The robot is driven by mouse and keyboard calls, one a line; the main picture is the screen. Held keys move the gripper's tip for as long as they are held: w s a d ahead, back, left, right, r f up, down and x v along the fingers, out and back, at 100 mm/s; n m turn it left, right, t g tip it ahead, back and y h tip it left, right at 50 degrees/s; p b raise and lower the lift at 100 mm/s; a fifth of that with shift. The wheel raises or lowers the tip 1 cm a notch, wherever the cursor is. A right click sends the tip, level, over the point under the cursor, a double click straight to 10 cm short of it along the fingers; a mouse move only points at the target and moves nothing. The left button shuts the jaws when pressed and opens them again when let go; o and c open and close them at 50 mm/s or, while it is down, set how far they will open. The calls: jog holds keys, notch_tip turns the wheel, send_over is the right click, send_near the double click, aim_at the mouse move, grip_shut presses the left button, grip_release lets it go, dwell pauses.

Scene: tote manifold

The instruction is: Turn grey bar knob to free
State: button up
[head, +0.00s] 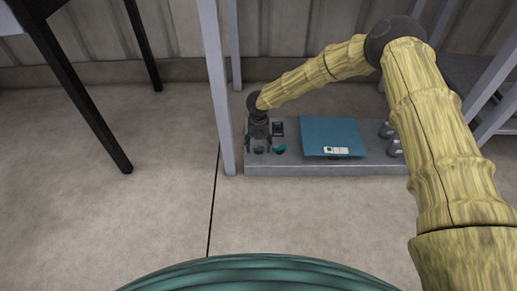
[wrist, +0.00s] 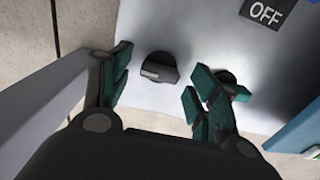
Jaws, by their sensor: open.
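The grey bar knob (wrist: 160,72) is dark grey with a paler strip along its bar, set on a light grey panel (wrist: 170,25). In the wrist view it sits between the two teal-padded fingers of my gripper (wrist: 163,62), with a gap on both sides. The gripper is open and holds nothing. In the head view my gripper (head: 258,138) is over the left end of the grey shelf, with the knob (head: 259,150) small below it. I cannot read any marking for free around the knob.
A dark round part (wrist: 229,77) sits just beyond the right finger. A black OFF label (wrist: 266,11) lies at upper right. In the head view a teal knob (head: 280,150), a blue tote (head: 330,132) and grey cylinders (head: 394,147) stand rightward. A grey post (head: 217,90) rises close left.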

jog(key=shift+f, duration=0.3)
jog(key=c, duration=1)
